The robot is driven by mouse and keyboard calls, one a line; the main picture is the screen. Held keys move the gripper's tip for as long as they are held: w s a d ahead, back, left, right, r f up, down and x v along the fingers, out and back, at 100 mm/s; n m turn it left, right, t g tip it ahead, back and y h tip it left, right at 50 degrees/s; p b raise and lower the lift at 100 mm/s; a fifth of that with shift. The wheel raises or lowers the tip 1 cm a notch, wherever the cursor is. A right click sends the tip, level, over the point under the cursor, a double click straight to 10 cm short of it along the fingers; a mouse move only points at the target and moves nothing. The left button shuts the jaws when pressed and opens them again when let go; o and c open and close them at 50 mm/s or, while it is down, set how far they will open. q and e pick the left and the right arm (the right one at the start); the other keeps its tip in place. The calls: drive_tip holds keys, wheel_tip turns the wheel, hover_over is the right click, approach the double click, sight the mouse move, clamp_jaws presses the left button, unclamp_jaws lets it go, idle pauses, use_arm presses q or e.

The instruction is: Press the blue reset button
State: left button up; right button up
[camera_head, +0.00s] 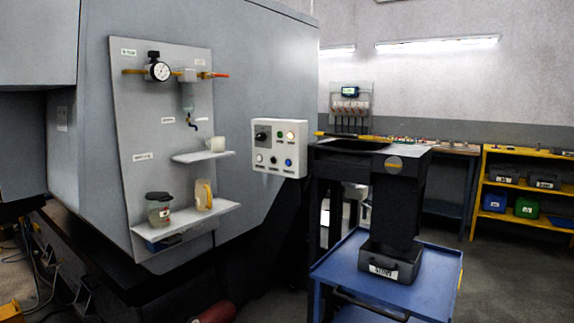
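The blue button (288,163) is at the lower right of a light grey control panel (256,168) on the side of the large grey machine. The panel also carries a black switch (262,135) at upper left, a small green button or lamp (279,134) and a bright lamp (290,135) along the top, and a white button (260,158) and a dark one (273,160) in the lower row. Nothing covers the panel. Neither of my grippers shows in the head view.
A backboard (125,105) with a gauge (160,71) and shelves holding jars is left of the panel. A dark stand (398,200) and a blue cart (430,290) with a black bin (385,268) stand to the right. Yellow shelving (481,170) is at far right.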

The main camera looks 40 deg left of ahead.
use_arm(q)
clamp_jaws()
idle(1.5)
